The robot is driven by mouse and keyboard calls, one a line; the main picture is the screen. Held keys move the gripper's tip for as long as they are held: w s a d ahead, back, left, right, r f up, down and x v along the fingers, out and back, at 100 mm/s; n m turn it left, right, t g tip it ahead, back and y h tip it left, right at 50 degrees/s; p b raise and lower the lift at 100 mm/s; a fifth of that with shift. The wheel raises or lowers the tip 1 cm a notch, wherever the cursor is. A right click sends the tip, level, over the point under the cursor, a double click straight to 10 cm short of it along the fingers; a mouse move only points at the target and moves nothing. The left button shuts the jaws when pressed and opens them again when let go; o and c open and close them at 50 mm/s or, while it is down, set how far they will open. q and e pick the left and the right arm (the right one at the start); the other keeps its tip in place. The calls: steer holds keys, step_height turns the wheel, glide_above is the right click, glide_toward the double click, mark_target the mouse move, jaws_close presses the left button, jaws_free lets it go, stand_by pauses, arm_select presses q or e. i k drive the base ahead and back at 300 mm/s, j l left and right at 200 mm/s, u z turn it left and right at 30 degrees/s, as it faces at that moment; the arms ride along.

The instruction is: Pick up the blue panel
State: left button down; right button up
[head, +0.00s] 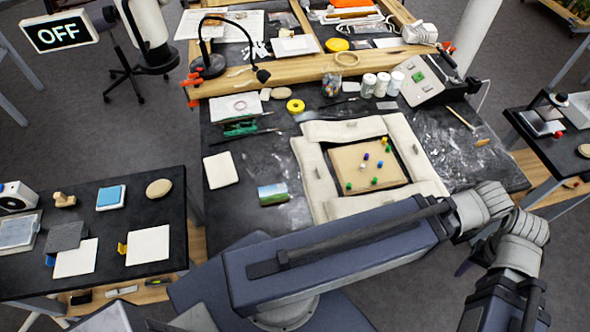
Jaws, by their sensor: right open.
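A blue square panel (110,197) with a pale edge lies flat on the dark table at the left, between a small wooden stamp-like piece and an oval tan piece. My right gripper (507,308) is at the bottom right edge of the head view, partly cut off, far from the blue panel. It is open, and I see nothing held in it. My right arm crosses the lower middle of the view. My left gripper is not in view.
The left table (178,215) also holds white cards, a grey mesh square and a white device. The middle bench (222,222) carries a padded frame (309,165) around a tan board with several coloured pegs, a blue-green picture card (272,194) and a lamp (207,62).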

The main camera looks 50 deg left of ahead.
mark_target(273, 194)
steer(key=u, duration=2.15)
steer(key=j+z, duration=0.4)
steer(key=k+j+z, duration=0.15)
steer(key=z, duration=0.3)
steer(key=k+j, duration=0.15)
steer(key=j, duration=0.25)
steer(key=k+j+z, duration=0.1)
steer(key=j, duration=0.3)
steer(key=k+j, duration=0.25)
steer(key=k+j+z, duration=0.15)
steer(key=j, duration=0.35)
steer(key=k+j, duration=0.25)
steer(key=i+l, duration=0.3)
steer(key=l, duration=0.2)
